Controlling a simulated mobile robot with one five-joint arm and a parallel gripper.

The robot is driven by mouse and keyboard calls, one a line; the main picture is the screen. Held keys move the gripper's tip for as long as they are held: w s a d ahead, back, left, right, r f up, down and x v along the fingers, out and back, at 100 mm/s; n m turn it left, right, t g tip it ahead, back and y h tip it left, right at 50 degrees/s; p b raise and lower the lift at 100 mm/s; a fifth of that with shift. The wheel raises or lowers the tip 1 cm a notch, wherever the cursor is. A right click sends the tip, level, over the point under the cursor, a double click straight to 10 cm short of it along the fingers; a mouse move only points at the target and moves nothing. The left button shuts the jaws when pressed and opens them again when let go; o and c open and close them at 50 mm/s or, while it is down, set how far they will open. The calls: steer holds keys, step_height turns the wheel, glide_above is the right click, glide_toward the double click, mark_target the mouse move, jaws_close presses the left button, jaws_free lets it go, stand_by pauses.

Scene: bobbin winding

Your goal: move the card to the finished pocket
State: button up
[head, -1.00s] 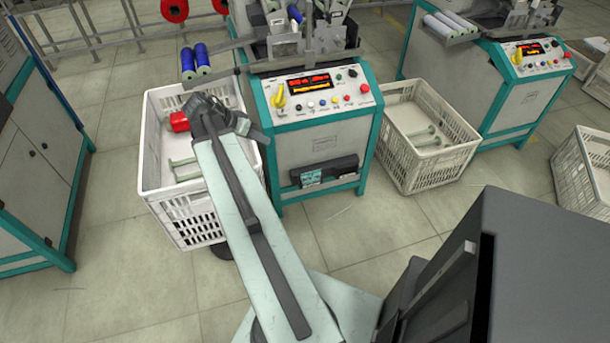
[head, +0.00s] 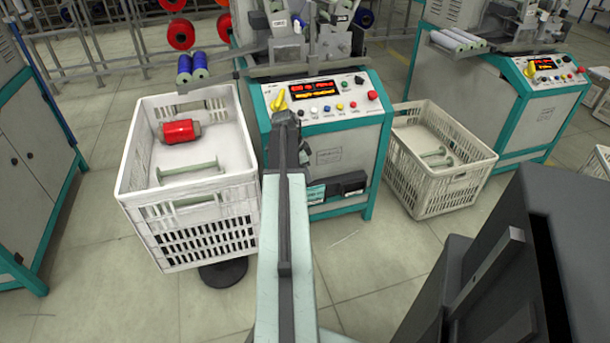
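A small card with a teal and white face (head: 316,194) sits at the left end of a black pocket holder (head: 345,185) on the front of the middle winding machine. My arm covers the area just left of the card. The holder's markings are too small to read. The dark end of my arm, with my gripper (head: 290,135), is in front of the machine's panel, up and left of the card. The fingers are hidden behind the wrist, so their opening does not show.
A white crate (head: 190,193) with a red bobbin (head: 180,131) and a pale empty spool (head: 188,170) stands left of the machine (head: 345,140). Another white crate (head: 447,185) with pale spools stands to its right. A yellow knob (head: 279,101) is close to my arm's end.

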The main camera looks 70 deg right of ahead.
steer(key=b+x, duration=0.6)
steer(key=x, duration=0.1)
steer(key=shift+f, duration=0.15)
jaws_close()
step_height(320, 180, up, 8)
steer(key=p, duration=0.8)
steer(key=shift+f, duration=0.2)
